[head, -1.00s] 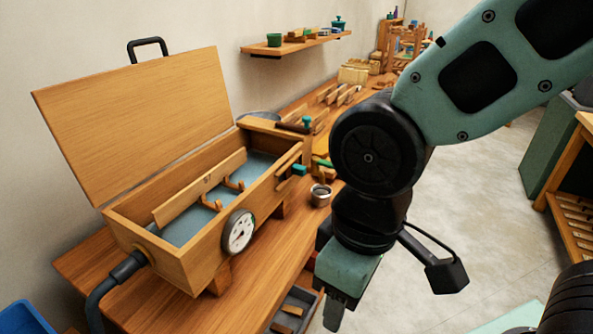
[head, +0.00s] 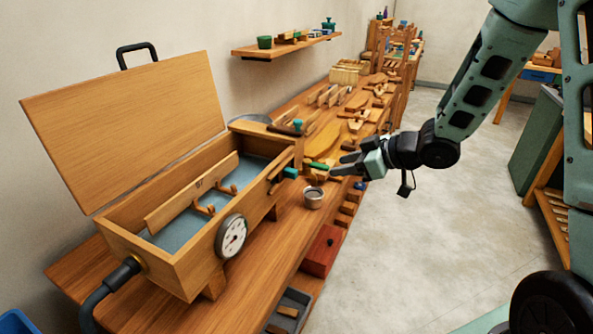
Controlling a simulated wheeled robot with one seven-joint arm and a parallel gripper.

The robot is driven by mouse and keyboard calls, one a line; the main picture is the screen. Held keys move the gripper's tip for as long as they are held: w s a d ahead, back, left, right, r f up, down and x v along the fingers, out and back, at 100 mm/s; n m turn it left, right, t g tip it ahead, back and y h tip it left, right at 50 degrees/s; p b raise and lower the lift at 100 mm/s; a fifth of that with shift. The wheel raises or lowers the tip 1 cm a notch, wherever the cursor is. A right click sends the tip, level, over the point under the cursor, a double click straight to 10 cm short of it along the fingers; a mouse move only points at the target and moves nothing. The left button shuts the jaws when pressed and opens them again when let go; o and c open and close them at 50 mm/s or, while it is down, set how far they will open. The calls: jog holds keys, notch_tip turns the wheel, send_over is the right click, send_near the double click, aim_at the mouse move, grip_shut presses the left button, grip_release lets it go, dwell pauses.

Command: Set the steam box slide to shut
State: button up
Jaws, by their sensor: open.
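The wooden steam box (head: 155,250) stands on the bench at the left with its lid (head: 128,125) raised. A wooden board sits inside on hooks. A round dial (head: 231,236) is on its front side. The slide appears to be the wooden strip with a teal knob (head: 290,173) near the right end of the box's front side; I cannot tell its setting. My gripper (head: 336,168) is open and empty, pointing left, a short way right of the teal knob and apart from it.
A small metal cup (head: 313,198) stands on the bench below the knob. A hose (head: 105,290) joins the box's left end. Tools and wooden parts crowd the bench behind my gripper. A wall shelf (head: 285,46) hangs above. The floor (head: 400,260) at right is clear.

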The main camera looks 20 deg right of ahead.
aim_at(297, 171)
jog(key=w+a+f+p, duration=0.1)
jog(key=w+a+f, duration=0.1)
jog(key=w, duration=0.1)
jog(key=w+a+f+y+p, duration=0.1)
jog(key=w+a+f, duration=0.1)
jog(key=w+a, duration=0.1)
jog(key=w+a+f+y+p, duration=0.1)
jog(key=w+a+f, duration=0.1)
jog(key=w+a, duration=0.1)
jog(key=shift+w+a+f+p, duration=0.25)
jog(key=shift+w+p, duration=0.05)
jog(key=shift+w, duration=0.25)
